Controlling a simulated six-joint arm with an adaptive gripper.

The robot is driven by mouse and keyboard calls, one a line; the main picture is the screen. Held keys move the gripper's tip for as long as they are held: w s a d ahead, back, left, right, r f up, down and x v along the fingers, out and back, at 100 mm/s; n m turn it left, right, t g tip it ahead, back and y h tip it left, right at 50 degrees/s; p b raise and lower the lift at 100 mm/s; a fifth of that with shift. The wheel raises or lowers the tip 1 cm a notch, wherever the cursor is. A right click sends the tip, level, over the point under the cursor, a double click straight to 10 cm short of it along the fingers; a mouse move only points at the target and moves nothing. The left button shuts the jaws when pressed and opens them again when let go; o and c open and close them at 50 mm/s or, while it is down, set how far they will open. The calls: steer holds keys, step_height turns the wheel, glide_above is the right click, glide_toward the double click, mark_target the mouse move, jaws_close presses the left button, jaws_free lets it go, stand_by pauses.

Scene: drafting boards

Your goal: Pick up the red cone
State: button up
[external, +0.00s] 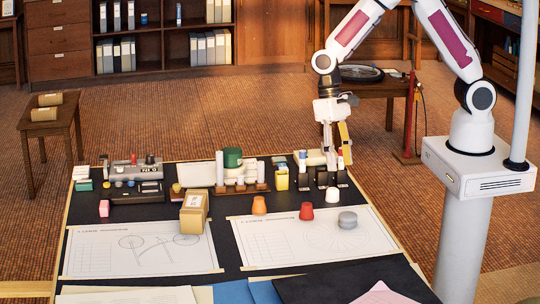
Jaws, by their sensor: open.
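The red cone (306,211) is small and blunt-topped and stands upright on the dark board, at the upper edge of the right drawing sheet. An orange cone (259,205) stands to its left, and a grey rounded piece (347,220) sits to its right on the sheet. My gripper (337,150) points down, open, above the back right part of the board. It appears empty, above and to the right of the red cone and apart from it.
A cardboard box (194,213) stands left of the orange cone. Holders with upright items (240,187), a yellow container (282,179) and a small white piece (332,195) stand behind. Two drawing sheets (100,258) leave open room in front.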

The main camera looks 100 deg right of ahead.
mark_target(306, 206)
steer(key=w+f+m, duration=0.2)
steer(key=w+f, duration=0.1)
steer(key=w+a+f+m, duration=0.1)
steer(key=w+f+m, duration=0.1)
steer(key=shift+f+y, duration=0.1)
steer(key=shift+y, duration=0.3)
steer(key=shift+w+a+r+m+t+y, duration=0.15)
steer(key=shift+w+m+t, duration=0.1)
steer(key=shift+w+m, duration=0.55)
steer(key=shift+w+a+r+m+t+y, duration=0.1)
steer(key=shift+w+r+m+t, duration=0.1)
steer(key=shift+w+m, duration=0.55)
steer(key=shift+w+a+r+m+t+y, duration=0.15)
steer(key=shift+w+m+t, duration=0.1)
steer(key=shift+w+m, duration=0.55)
steer(key=shift+f, duration=0.1)
steer(key=shift+x, duration=1.2)
steer(key=shift+w+x, duration=0.1)
steer(key=shift+x, duration=1.2)
steer(key=shift+w+x, duration=0.15)
steer(key=shift+x, duration=1.2)
steer(key=shift+c, duration=0.3)
steer(key=c, duration=1.1)
